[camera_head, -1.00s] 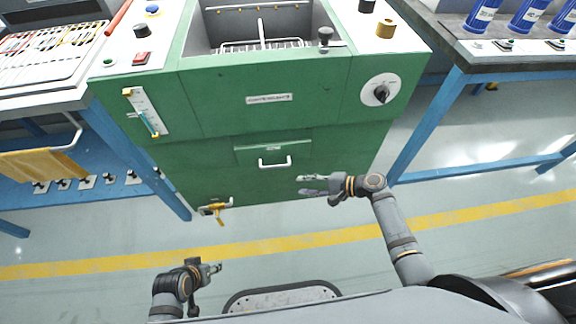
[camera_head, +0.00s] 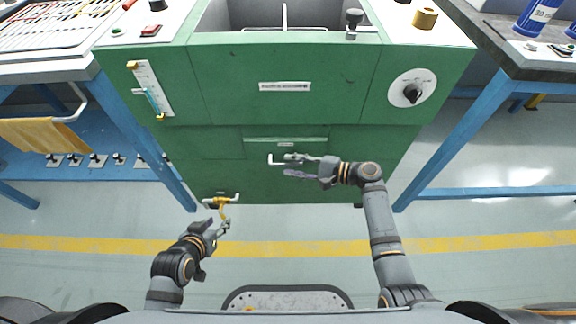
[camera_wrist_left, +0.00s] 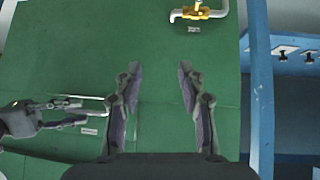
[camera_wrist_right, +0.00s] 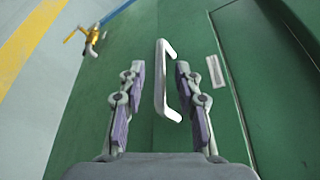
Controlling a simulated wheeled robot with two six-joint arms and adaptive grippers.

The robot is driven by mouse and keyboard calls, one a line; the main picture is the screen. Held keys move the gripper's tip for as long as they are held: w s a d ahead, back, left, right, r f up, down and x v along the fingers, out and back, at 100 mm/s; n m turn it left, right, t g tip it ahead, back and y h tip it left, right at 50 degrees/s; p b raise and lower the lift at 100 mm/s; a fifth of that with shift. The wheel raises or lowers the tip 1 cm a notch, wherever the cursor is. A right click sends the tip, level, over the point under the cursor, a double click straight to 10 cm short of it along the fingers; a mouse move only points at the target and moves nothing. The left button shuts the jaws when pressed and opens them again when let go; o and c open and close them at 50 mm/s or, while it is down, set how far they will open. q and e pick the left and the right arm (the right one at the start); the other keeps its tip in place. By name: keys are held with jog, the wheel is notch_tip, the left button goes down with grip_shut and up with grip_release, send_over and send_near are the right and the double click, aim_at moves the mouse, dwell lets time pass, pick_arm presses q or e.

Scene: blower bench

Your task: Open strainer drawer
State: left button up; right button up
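The strainer drawer (camera_head: 310,146) is a green panel low on the front of the green cabinet, flush with it, with a pale bar handle (camera_head: 276,161). The handle also shows between the fingers in the right wrist view (camera_wrist_right: 162,78). My right gripper (camera_head: 288,165) is open in front of the handle's right part, which it partly hides. In the right wrist view the fingers stand on either side of the handle, and I cannot tell whether they touch it. My left gripper (camera_wrist_left: 158,70) is open and empty, facing the cabinet left of the drawer, below the yellow valve (camera_head: 222,201).
The blue table legs (camera_head: 150,130) stand left of the cabinet, and another blue leg (camera_head: 430,160) stands to the right. A pipe with the yellow valve sticks out at the cabinet's lower left. The floor in front is clear.

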jog(key=shift+x, duration=1.05)
pick_arm(q)
jog(key=w+r+t, duration=0.1)
jog(key=w+r, duration=0.1)
jog(key=w+r+t, duration=0.1)
jog(key=w+r, duration=0.1)
jog(key=shift+a, duration=0.2)
pick_arm(e)
jog(key=shift+c, duration=0.3)
grip_shut()
